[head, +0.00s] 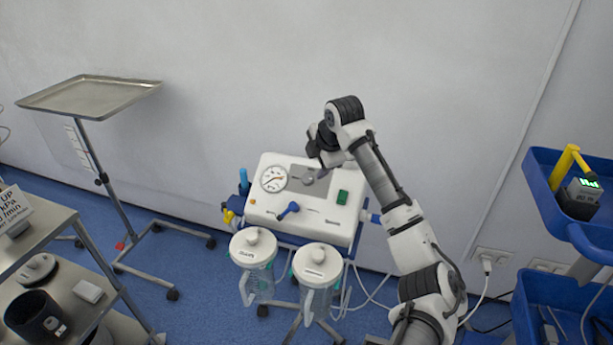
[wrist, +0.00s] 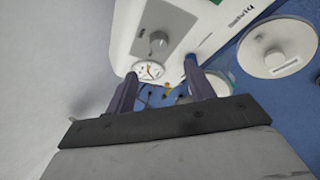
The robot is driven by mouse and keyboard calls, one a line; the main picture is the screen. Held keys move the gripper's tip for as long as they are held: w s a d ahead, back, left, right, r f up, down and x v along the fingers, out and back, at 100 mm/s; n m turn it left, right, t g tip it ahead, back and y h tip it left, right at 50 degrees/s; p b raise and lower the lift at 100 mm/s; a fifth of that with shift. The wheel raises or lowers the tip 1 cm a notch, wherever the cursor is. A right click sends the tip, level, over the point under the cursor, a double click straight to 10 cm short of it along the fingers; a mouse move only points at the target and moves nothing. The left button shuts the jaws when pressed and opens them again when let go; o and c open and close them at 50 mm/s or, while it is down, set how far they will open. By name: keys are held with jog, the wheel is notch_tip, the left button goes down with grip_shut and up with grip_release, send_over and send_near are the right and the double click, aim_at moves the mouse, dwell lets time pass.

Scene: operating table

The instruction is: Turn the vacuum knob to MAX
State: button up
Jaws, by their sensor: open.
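The white suction unit (head: 305,222) stands against the wall in the head view. Its front carries a round gauge (head: 273,178), a grey knob (head: 308,178) on a grey panel, a blue lever knob (head: 288,209) and a green switch (head: 342,197). No MAX mark is readable. In the wrist view the grey knob (wrist: 158,40) and the gauge (wrist: 148,70) show beyond the fingers. My gripper (wrist: 161,76) is open, its two dark fingers apart with nothing held between them. In the head view my wrist is above the unit's back edge and the fingers are hard to make out.
Two lidded jars (head: 253,248) (head: 317,263) hang in front of the unit. A tray stand (head: 90,97) and a metal shelf cart (head: 35,240) are at left. A blue cart (head: 560,210) stands at right. Hoses and cables run along the floor.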

aim_at(307, 179)
jog(key=p+x, duration=0.1)
jog(key=x, duration=0.9)
jog(key=shift+w+f+p, duration=0.1)
jog(key=shift+f+p, duration=0.1)
jog(key=shift+p, duration=0.1)
jog(key=c, duration=1)
